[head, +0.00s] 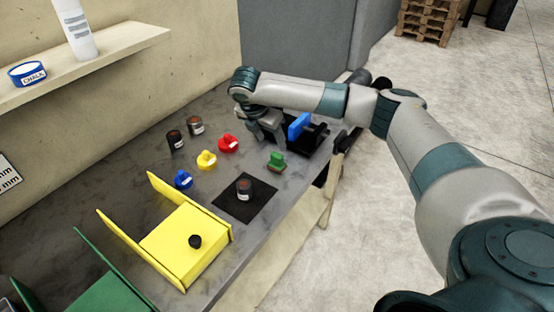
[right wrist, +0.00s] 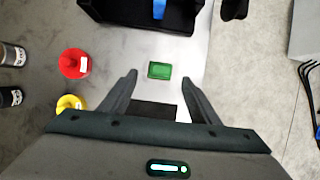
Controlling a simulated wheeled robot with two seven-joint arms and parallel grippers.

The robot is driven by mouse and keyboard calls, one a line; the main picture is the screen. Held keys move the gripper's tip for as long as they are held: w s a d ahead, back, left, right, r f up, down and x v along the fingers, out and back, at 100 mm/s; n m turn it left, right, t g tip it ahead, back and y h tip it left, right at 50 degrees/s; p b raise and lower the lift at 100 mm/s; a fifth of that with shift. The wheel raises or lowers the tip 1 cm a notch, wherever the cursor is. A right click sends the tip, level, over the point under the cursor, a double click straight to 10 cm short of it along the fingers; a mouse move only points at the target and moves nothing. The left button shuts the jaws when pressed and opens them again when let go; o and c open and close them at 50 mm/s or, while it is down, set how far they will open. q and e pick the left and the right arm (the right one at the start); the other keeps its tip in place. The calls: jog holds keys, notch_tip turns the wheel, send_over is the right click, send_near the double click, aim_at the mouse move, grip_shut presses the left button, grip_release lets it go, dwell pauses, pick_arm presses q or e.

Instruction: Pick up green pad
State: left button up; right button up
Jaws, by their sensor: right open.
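The green pad (head: 277,161) stands on the grey bench near its right edge. In the right wrist view the green pad (right wrist: 159,70) shows from above, lined up between and just beyond the fingertips. My right gripper (head: 270,138) points down over the bench, a little behind the pad in the head view. In the right wrist view its fingers (right wrist: 159,78) are apart with nothing between them. I cannot tell its exact height above the bench. My left gripper is not in view.
A black fixture with a blue part (head: 299,125) stands close behind the pad. Red (head: 228,144), yellow (head: 206,160) and blue (head: 183,180) pieces lie to the left. A can stands on a black mat (head: 232,208). A yellow tray (head: 170,243) is nearer.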

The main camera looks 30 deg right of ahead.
aim_at(277, 154)
jog(key=shift+p+x, duration=0.5)
jog(key=shift+x, duration=1.75)
jog(key=shift+d+f+p, duration=0.2)
jog(key=shift+f+p, duration=0.2)
jog(key=shift+p, duration=0.2)
jog(key=x, duration=0.1)
jog(key=p+x, duration=0.1)
jog(key=x, duration=0.1)
jog(key=shift+s+a+p, duration=0.1)
jog(key=shift+s+p, duration=0.05)
jog(key=shift+p, duration=0.15)
jog(key=shift+d+f, duration=0.2)
jog(key=shift+f, duration=0.45)
jog(key=c, duration=1.2)
